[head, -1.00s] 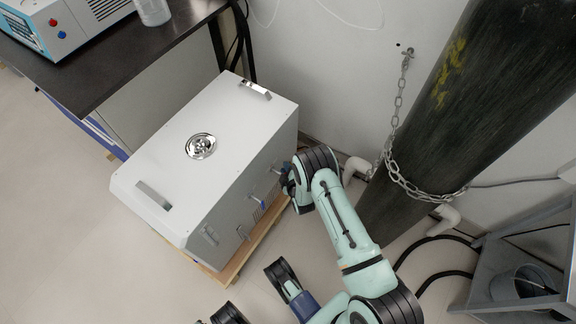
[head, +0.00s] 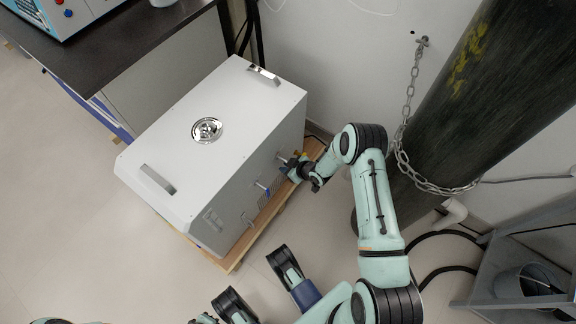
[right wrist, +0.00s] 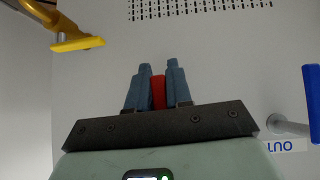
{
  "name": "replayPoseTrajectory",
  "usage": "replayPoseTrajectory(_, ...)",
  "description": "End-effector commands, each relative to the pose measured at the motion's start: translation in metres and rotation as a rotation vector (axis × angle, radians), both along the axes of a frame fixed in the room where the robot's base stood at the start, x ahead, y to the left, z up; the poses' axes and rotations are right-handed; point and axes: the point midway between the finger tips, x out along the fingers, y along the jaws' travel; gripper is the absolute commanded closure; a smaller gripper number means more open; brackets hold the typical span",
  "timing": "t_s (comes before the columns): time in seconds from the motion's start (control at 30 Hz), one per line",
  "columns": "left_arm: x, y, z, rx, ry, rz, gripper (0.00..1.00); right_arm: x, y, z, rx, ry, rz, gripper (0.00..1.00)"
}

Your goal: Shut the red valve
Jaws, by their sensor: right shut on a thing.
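The red valve (right wrist: 158,92) shows in the right wrist view as a red strip between the two blue-grey fingers of my right gripper (right wrist: 158,84). The fingers are shut on it, one on each side, and hide most of it. In the head view my right gripper (head: 292,163) is at the front side of the white box-shaped distiller (head: 165,140). The red valve cannot be made out there.
A yellow valve handle (right wrist: 78,44) is at left and a blue one (right wrist: 312,100) at right in the right wrist view. A dark chained cylinder (head: 455,110) stands right of my arm. A dark table (head: 110,45) is behind the box. Floor in front is clear.

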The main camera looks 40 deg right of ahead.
Motion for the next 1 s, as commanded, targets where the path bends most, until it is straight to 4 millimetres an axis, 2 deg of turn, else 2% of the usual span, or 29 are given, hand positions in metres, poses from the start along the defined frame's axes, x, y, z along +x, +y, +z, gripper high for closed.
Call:
replayPoseTrajectory(0.3,-0.0104,0.0011,-0.0067,-0.002,0.034,0.003,1.00,-0.0008,0.0038,0.0001,0.074,0.019,0.000,1.00)
replayPoseTrajectory(0.73,-0.0111,0.0012,-0.0068,-0.002,0.036,0.003,1.00,-0.0007,0.0044,0.0005,0.082,0.020,-0.002,1.00)
replayPoseTrajectory(0.77,-0.0110,0.0012,-0.0069,-0.002,0.036,0.003,1.00,-0.0007,0.0044,0.0005,0.082,0.020,-0.002,0.71)
replayPoseTrajectory(0.8,-0.0110,0.0012,-0.0069,-0.002,0.036,0.003,1.00,-0.0007,0.0044,0.0005,0.081,0.020,-0.001,0.60)
replayPoseTrajectory(1.0,-0.0108,0.0012,-0.0068,-0.002,0.036,0.003,1.00,-0.0008,0.0044,0.0003,0.080,0.021,-0.001,0.60)
